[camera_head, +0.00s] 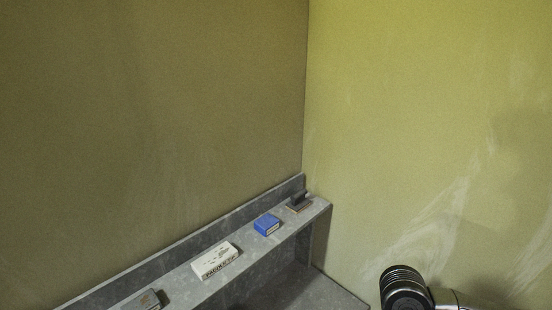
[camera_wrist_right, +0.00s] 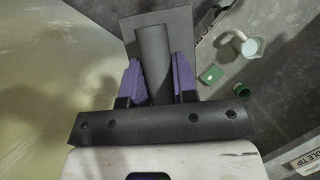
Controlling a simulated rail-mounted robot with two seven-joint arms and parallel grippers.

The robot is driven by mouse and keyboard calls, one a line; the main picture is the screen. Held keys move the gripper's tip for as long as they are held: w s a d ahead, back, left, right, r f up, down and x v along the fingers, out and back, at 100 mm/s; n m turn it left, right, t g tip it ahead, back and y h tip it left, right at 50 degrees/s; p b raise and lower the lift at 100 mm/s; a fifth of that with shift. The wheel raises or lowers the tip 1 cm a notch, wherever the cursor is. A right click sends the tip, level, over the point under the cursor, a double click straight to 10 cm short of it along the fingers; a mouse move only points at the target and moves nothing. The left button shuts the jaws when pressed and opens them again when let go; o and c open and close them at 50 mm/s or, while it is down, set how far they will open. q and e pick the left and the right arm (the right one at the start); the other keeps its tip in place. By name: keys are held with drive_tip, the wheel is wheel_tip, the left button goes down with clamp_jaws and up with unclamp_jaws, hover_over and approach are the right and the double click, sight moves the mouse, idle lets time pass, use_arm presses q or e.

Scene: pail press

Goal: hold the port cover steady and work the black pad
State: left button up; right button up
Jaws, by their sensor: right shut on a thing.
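In the right wrist view, the purple-padded fingers of my right gripper (camera_wrist_right: 159,82) are shut on a grey rounded handle (camera_wrist_right: 154,50). The handle stands on a flat grey rectangular plate (camera_wrist_right: 178,20); I cannot tell if this is the port cover. The gripper body hides the handle's near end. In the head view only part of my right arm shows, low at the right. My left gripper is in neither view. I cannot make out the black pad in either view.
A grey shelf (camera_head: 187,282) carries a grey box (camera_head: 142,301), a white lettered box (camera_head: 215,261), a blue box (camera_head: 267,225) and a small dark block (camera_head: 299,200). The wrist view shows a white cup (camera_wrist_right: 232,44) and a green piece (camera_wrist_right: 211,74).

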wheel_tip(320, 180, down, 10)
drive_tip(key=b, duration=0.8)
drive_tip(key=shift+d+f, duration=0.1)
drive_tip(key=shift+f, duration=0.05)
